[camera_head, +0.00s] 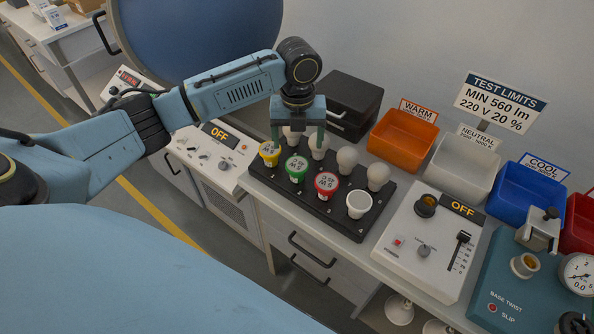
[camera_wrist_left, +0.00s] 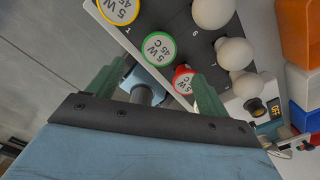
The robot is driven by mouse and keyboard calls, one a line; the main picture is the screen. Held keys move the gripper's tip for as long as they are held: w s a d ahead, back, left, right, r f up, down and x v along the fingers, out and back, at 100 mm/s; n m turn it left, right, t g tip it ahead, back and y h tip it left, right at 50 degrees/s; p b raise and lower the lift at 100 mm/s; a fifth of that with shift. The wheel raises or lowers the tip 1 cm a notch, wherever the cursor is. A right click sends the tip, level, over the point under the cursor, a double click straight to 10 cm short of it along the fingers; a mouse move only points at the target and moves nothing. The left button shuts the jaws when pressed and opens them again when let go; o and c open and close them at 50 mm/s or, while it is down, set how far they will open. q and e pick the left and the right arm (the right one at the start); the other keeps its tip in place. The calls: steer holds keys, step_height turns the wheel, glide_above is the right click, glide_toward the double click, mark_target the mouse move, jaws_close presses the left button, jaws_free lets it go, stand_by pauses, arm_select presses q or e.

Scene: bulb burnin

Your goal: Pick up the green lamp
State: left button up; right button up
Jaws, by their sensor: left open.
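The green lamp (camera_head: 296,170) stands in the front row of the black tray, with a green rim and a white label reading "5 W" on top. It also shows in the left wrist view (camera_wrist_left: 160,48), just beyond the gap between the fingertips. My left gripper (camera_head: 297,142) is open and empty, pointing down above the tray, with its green fingers apart. In the left wrist view the fingers (camera_wrist_left: 158,75) lie to either side of the green lamp's line, not touching it.
A yellow lamp (camera_head: 269,153) and a red lamp (camera_head: 327,184) flank the green one in the black tray (camera_head: 318,205). White bulbs (camera_head: 347,159) stand behind. A tester (camera_head: 425,248) is to the right; orange, white and blue bins (camera_head: 403,137) stand behind.

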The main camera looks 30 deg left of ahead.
mark_target(297, 164)
arm_select(q)
step_height(297, 164, down, 10)
steer(key=shift+a+f+b, duration=0.1)
steer(key=shift+b, duration=0.25)
steer(key=c, duration=1.1)
